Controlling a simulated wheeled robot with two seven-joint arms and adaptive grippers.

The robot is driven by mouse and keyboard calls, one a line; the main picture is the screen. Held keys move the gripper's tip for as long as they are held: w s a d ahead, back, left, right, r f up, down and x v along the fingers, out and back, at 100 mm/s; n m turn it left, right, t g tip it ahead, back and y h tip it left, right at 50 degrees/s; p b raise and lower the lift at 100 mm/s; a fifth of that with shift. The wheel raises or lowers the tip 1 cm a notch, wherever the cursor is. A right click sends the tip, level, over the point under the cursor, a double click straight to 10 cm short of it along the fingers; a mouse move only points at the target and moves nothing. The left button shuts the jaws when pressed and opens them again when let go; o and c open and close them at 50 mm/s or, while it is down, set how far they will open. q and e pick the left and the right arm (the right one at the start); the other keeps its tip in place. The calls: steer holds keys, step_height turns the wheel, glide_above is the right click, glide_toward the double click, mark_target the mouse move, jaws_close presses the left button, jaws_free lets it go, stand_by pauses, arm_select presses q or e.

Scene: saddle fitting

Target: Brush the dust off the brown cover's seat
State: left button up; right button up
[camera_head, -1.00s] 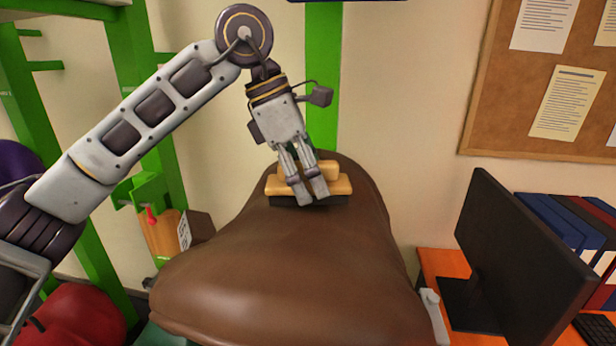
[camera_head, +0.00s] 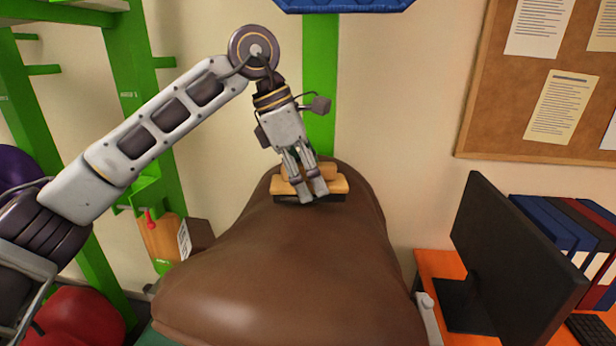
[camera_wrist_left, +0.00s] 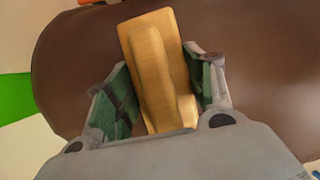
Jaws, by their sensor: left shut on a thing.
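The brown cover (camera_head: 290,270) fills the lower middle of the head view, with its smooth seat toward me. I cannot make out dust on it. My left gripper (camera_head: 312,192) is shut on a wooden brush (camera_head: 335,184) with dark bristles, at the far end of the cover. The bristles appear to touch the cover's surface. In the left wrist view, the brush's handle ridge (camera_wrist_left: 160,75) lies between the two green-padded fingers (camera_wrist_left: 165,95), with the brown cover (camera_wrist_left: 260,50) behind it. My right gripper is not in view.
A black monitor (camera_head: 515,250) and several binders (camera_head: 560,225) stand on an orange desk (camera_head: 435,265) at the right. A green rack (camera_head: 130,90) stands at the left, with a red round object (camera_head: 80,315) low down. A corkboard (camera_head: 500,110) hangs on the wall.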

arm_select(q)
steer(key=shift+w, duration=0.1)
stand_by(0.3)
steer(key=shift+r+p, duration=0.55)
steer(key=shift+r, duration=0.1)
steer(key=shift+r+p, duration=1.65)
steer(key=shift+r, duration=0.7)
steer(key=shift+r+p, duration=1.1)
steer(key=shift+r, duration=0.4)
